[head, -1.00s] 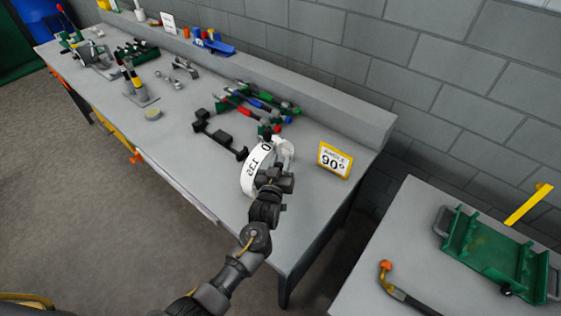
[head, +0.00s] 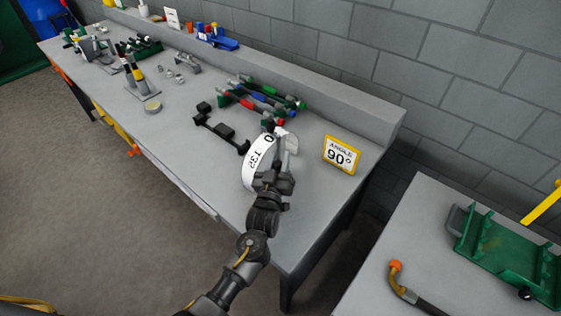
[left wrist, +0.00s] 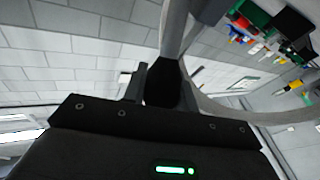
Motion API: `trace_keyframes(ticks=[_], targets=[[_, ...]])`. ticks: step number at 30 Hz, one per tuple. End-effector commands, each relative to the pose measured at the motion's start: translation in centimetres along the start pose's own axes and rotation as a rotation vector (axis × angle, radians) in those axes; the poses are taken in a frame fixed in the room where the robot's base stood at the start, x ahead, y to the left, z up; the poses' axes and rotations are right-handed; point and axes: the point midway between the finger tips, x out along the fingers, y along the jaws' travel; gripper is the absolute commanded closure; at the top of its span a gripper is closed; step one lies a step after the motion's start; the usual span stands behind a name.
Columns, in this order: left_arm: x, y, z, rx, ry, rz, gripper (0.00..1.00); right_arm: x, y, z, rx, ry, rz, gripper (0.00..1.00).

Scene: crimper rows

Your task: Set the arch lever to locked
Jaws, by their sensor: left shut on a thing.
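A white curved band (head: 256,163) marked 0 and 132 stands on the near end of the grey bench. The arch lever shows as a pale grey piece (head: 290,143) behind the band; my gripper hides its lower part. My left gripper (head: 273,180) is at the near side of the band. In the left wrist view, its fingers (left wrist: 163,88) are shut on a black grip at the end of a grey arm (left wrist: 174,30), and a grey arch (left wrist: 262,116) curves past on the right. I cannot read the lever's position. My right gripper is out of view.
A black bracket (head: 221,132) and several coloured-grip tools (head: 262,99) lie behind and to the left. A second table (head: 400,220) at right holds a green tray (head: 500,245).

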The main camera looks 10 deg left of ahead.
Motion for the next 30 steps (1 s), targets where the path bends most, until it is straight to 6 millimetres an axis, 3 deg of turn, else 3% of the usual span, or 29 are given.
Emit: trace_keyframes(ticks=[4, 5, 10, 22, 30], targets=[[0.0, 0.0, 0.0, 0.002, -0.002, 0.000, 1.00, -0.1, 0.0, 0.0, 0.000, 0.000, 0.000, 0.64], [0.0, 0.0, 0.0, 0.002, -0.002, 0.000, 0.71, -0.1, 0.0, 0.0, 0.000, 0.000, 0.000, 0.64], [0.0, 0.0, 0.0, 0.002, -0.003, 0.000, 0.50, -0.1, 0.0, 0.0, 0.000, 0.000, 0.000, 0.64], [-0.9, 0.0, 0.1, 0.001, -0.003, 0.000, 0.50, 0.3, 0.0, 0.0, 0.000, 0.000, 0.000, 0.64], [-6.8, 0.0, 0.1, 0.000, -0.004, -0.001, 0.50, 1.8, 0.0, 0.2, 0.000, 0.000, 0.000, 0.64]])
